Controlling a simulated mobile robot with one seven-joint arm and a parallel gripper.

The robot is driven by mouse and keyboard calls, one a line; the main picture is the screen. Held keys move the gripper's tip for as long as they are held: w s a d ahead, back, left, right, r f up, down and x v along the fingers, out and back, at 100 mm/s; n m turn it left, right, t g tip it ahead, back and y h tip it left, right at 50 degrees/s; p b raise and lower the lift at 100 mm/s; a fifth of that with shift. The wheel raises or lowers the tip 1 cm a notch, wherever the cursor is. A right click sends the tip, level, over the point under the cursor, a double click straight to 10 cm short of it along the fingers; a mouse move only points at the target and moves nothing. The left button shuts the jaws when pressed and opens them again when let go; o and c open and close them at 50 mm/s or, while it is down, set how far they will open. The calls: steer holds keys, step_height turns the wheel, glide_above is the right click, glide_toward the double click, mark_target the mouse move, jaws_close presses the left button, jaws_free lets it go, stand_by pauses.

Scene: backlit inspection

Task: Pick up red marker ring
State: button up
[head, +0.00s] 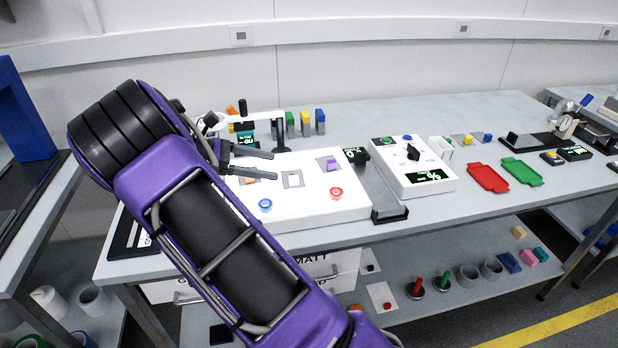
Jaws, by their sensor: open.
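The red marker ring (336,193) lies flat on the white, brightly lit panel (300,212), near its front right part. A blue ring (265,205) lies on the same panel, to the left of the red one. My gripper (274,167) is over the left back part of the panel, its two dark fingers apart and pointing right. It is up and to the left of the red ring and does not touch it. No object clearly shows held between the fingers. The red ring is unobstructed in the head view.
The panel also bears a purple piece (332,166) and a square frame (293,179). A grey channel (372,190) and a white control box (408,168) stand to the right. Several coloured blocks (305,123) stand behind. Red (487,178) and green trays lie farther right.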

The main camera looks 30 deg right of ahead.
step_height(320, 180, down, 2)
steer(key=shift+w+a+g, duration=0.15)
steer(key=shift+g, duration=0.15)
steer(key=shift+f, duration=0.4)
glide_toward(335, 191)
steer(key=d, duration=0.1)
steer(key=d+f, duration=0.1)
steer(key=d, duration=0.1)
steer(key=shift+d+f, duration=0.15)
steer(key=x, duration=0.2)
steer(key=s+x, duration=0.1)
steer(key=x, duration=0.2)
steer(key=shift+b, duration=0.35)
steer(key=shift+y, duration=0.3)
jaws_close()
